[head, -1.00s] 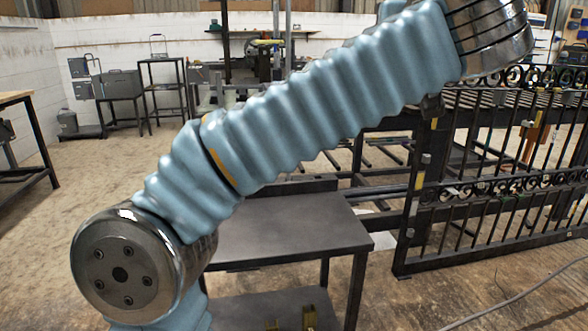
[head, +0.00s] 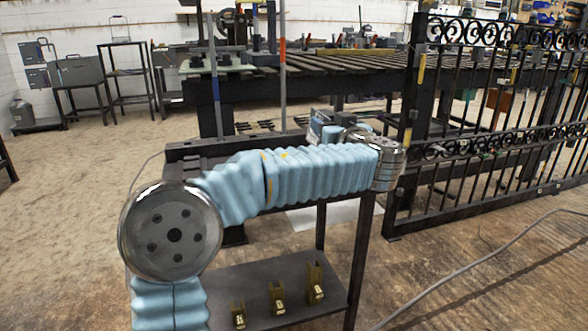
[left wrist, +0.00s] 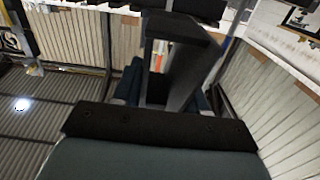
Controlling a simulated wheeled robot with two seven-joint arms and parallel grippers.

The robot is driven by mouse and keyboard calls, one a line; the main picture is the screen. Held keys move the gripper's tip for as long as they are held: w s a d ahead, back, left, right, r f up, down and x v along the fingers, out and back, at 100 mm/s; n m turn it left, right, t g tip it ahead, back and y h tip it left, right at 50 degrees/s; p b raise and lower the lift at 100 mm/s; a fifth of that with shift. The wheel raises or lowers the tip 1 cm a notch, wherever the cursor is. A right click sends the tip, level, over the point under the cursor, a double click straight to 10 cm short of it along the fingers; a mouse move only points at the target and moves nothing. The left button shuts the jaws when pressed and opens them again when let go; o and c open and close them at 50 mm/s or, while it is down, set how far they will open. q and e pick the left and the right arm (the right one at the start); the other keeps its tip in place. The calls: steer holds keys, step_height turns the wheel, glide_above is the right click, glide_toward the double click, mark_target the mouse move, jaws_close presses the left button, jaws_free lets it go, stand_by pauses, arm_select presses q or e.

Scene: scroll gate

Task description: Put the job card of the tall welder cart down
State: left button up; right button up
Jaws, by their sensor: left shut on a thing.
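The dark steel cart (head: 205,268) stands in front of me, its top largely behind my left arm in the head view. My left gripper (head: 333,128) is beyond the wrist, over the far right part of the cart top. It is shut on a small, thin, greyish piece, the job card (head: 317,124), which is mostly hidden by the gripper and blurred. In the left wrist view, the dark fingers (left wrist: 175,75) are close up, and the card cannot be made out clearly. I cannot tell whether the card touches the cart. My right gripper is not in view.
Three small olive holders (head: 277,298) of rising height stand on the cart's lower shelf. A slatted bench (head: 350,65) with upright poles is behind the cart. A scrolled iron gate (head: 490,140) stands at the right. A cable (head: 470,255) lies on the floor.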

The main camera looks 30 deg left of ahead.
arm_select(q)
steer(key=a+f, duration=0.2)
steer(key=s+a+f, duration=0.1)
steer(key=a+f, duration=0.3)
steer(key=shift+s+a+b, duration=0.25)
steer(key=shift+a+b, duration=0.05)
steer(key=shift+a, duration=0.05)
steer(key=shift+s+a+f, duration=0.1)
steer(key=shift+a+f, duration=0.15)
steer(key=shift+f, duration=0.85)
steer(key=shift+a+f, duration=0.2)
steer(key=shift+f, duration=0.85)
steer(key=shift+b, duration=0.35)
steer(key=shift+f, duration=0.15)
steer(key=o, duration=1.1)
steer(key=shift+c, duration=0.2)
steer(key=shift+r+p, duration=0.35)
steer(key=b+v, duration=0.1)
steer(key=v, duration=1.1)
steer(key=shift+f+b, duration=0.2)
steer(key=shift+b, duration=0.2)
